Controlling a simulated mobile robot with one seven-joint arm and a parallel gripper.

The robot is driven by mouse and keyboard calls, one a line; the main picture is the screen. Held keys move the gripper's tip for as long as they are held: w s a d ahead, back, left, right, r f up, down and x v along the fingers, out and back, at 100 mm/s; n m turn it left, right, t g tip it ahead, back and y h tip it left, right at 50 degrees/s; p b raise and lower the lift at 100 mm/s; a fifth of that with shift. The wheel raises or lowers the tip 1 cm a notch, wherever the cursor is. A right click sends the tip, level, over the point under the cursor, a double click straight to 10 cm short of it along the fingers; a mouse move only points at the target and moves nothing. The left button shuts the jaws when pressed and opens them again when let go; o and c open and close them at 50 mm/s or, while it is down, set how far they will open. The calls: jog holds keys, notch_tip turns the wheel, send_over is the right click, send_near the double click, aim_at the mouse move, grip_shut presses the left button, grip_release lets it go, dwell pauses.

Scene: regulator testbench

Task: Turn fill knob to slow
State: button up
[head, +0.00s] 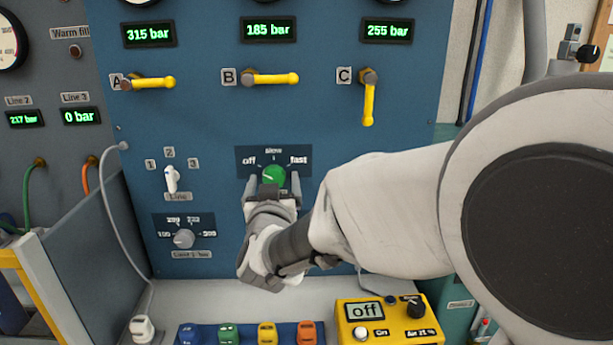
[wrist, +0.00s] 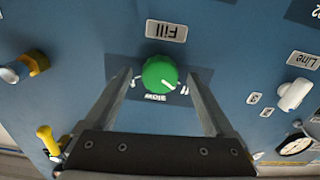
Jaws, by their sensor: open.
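The green fill knob (head: 274,175) sits on a dark label plate marked off, slow and fast on the blue panel. In the wrist view, turned upside down, the knob (wrist: 160,74) has a white mark pointing to the lower right, on the off side of the slow label (wrist: 155,97). The Fill label (wrist: 166,31) shows above it there. My gripper (head: 274,184) is open in front of the knob, with one finger to each side. In the wrist view gaps show between the fingers (wrist: 160,80) and the knob; contact is not visible.
Yellow levers A (head: 150,83), B (head: 272,78) and C (head: 368,98) are above. The white Line switch (head: 171,179) and grey limit knob (head: 184,238) are left. A yellow meter (head: 380,322) and small coloured parts stand on the bench below.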

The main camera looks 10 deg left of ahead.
jog(key=shift+w, duration=0.15)
jog(key=c, duration=1.4)
